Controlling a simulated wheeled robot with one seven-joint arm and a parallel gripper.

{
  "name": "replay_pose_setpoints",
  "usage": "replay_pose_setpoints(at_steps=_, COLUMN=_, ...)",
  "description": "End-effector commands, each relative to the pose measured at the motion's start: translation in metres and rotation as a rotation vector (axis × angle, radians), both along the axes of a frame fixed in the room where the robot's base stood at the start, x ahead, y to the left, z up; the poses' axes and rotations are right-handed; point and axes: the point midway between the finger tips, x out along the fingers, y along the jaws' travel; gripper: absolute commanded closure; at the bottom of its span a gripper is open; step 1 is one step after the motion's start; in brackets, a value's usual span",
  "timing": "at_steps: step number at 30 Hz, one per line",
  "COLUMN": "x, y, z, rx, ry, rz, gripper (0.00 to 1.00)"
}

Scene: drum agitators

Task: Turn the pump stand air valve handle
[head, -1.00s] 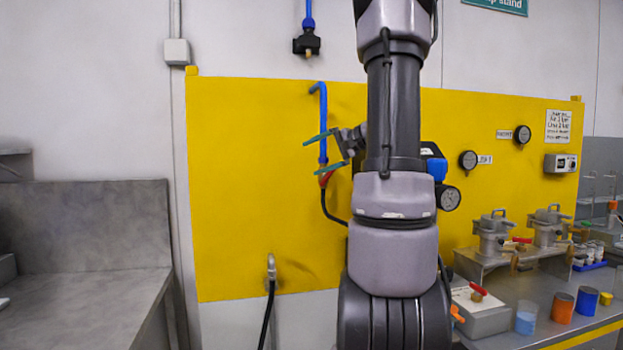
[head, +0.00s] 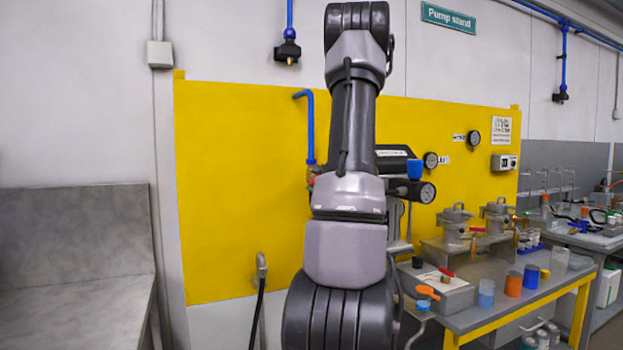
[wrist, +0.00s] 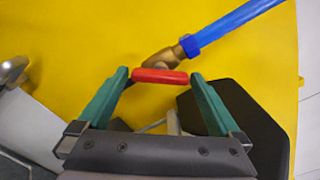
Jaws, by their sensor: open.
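The red valve handle (wrist: 160,76) lies across the middle of the wrist view, in front of a brass valve body (wrist: 164,58). A blue air pipe (wrist: 235,25) runs from the valve to the upper right. My gripper (wrist: 160,77) is open, with one green finger at each end of the handle. I cannot tell whether the fingertips touch it. In the head view the blue pipe (head: 309,125) runs down the yellow panel to the brass fitting (head: 312,174) beside my arm. There my arm hides my gripper and most of the valve.
The yellow panel (head: 235,190) stands close behind the valve. A black box with a blue cap (head: 414,168) and a gauge (head: 427,193) are just right of my arm. A bench with cups and metal pots (head: 455,222) stands at right. A grey counter (head: 75,240) is at left.

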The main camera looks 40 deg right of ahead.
Motion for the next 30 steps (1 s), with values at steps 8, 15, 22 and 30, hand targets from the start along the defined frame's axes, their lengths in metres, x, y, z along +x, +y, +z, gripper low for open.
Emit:
replay_pose_setpoints(at_steps=8, x=0.041, y=-0.01, z=0.0, rx=-0.001, ry=0.0, rz=0.001, gripper=0.0)
replay_pose_setpoints(at_steps=15, x=0.05, y=-0.012, z=0.001, rx=-0.001, ry=0.0, rz=0.0, gripper=0.0)
replay_pose_setpoints(at_steps=22, x=0.05, y=-0.012, z=0.001, rx=-0.001, ry=0.0, rz=0.001, gripper=0.19)
replay_pose_setpoints(at_steps=30, x=0.05, y=-0.012, z=0.001, rx=0.003, ry=-0.001, rz=0.001, gripper=0.66)
